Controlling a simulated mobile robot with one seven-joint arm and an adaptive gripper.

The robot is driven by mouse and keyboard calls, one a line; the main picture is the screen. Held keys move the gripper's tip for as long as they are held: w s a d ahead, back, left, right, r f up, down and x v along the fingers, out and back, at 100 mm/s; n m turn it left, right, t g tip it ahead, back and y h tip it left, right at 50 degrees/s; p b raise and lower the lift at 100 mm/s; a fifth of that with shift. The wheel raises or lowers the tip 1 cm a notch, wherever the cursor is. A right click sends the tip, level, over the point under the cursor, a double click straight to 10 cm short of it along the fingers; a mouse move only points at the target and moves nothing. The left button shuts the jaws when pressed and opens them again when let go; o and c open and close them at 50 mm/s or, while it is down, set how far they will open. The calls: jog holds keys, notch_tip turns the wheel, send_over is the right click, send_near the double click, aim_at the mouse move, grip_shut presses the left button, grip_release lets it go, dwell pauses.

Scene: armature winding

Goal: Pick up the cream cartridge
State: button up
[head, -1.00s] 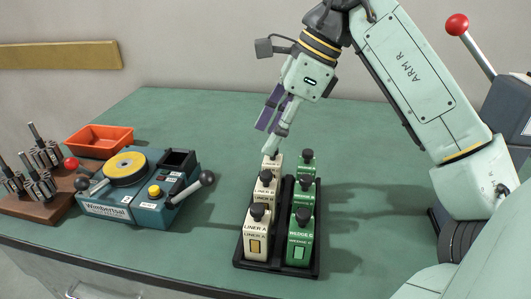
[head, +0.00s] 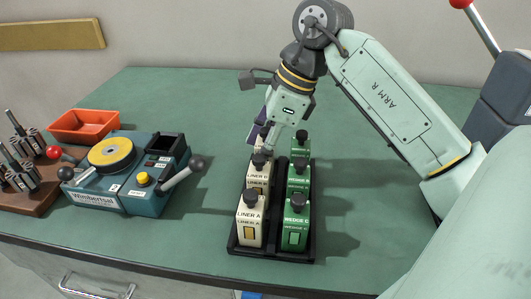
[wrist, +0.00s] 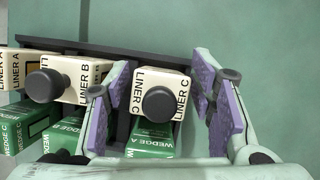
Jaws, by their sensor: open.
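Three cream cartridges stand in a row in a black rack (head: 272,256): LINER A (head: 250,228) nearest, LINER B (head: 258,180) behind it, and LINER C (wrist: 162,90) at the far end. In the wrist view LINER C, with its dark round knob, sits between the purple pads of my gripper (wrist: 160,92). The jaws are open, one on each side, with narrow gaps to the cartridge. LINER B (wrist: 72,80) lies just outside the left jaw. In the head view my gripper (head: 262,138) is low over the rack's far end and mostly hides LINER C.
Green wedge cartridges (head: 296,228) fill the rack's right row, close to the cream ones. A teal winding machine (head: 125,190), an orange tray (head: 84,126) and a wooden block of metal pins (head: 25,190) stand to the left. The table behind the rack is clear.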

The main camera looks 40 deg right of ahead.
aim_at(258, 141)
jog(key=shift+w+a+f, duration=0.15)
jog(key=shift+a+f, duration=0.05)
jog(key=shift+f, duration=0.4)
jog(key=shift+c, duration=0.5)
jog(key=c, duration=1)
jog(key=shift+r, duration=0.15)
jog(key=shift+r+p, duration=8.9)
jog(key=shift+r, duration=5)
